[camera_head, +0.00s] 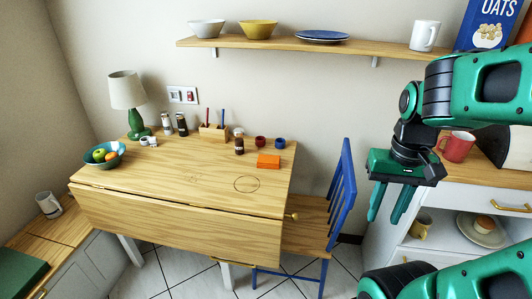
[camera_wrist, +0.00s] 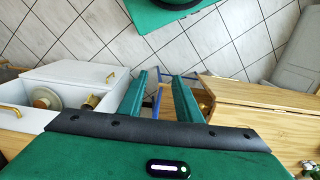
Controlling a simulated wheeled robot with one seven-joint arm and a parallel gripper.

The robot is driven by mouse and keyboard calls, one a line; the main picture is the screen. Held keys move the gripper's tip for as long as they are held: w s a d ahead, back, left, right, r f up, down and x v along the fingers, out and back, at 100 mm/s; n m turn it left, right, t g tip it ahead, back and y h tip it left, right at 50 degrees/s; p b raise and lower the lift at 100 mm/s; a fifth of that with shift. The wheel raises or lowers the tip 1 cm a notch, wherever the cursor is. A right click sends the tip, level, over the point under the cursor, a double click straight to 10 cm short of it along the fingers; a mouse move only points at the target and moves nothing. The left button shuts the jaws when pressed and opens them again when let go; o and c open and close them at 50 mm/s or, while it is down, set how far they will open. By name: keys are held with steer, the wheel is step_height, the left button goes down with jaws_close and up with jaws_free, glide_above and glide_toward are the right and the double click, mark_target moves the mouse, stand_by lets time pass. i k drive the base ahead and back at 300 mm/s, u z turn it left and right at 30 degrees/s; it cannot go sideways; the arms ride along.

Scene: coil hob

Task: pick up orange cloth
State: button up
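The orange cloth (camera_head: 268,161) looks like a small folded block. It lies flat near the right rear part of the wooden table (camera_head: 160,178) in the head view. My gripper (camera_head: 387,219) hangs to the right of the cloth and apart from it, past the blue chair, with its fingers pointing down. My gripper also shows in the wrist view (camera_wrist: 164,76), with its two green fingers apart and nothing between them. I cannot make out the cloth in the wrist view.
A blue chair (camera_head: 343,190) stands between the table and my gripper. Near the cloth are a dark red cup (camera_head: 260,142), a blue cup (camera_head: 280,143) and a dark bottle (camera_head: 239,145). A shelf (camera_head: 300,44) hangs above. The table's front middle is clear.

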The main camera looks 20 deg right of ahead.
mark_target(270, 162)
steer(key=u, duration=0.05)
steer(key=i, duration=0.95)
steer(key=u, duration=0.05)
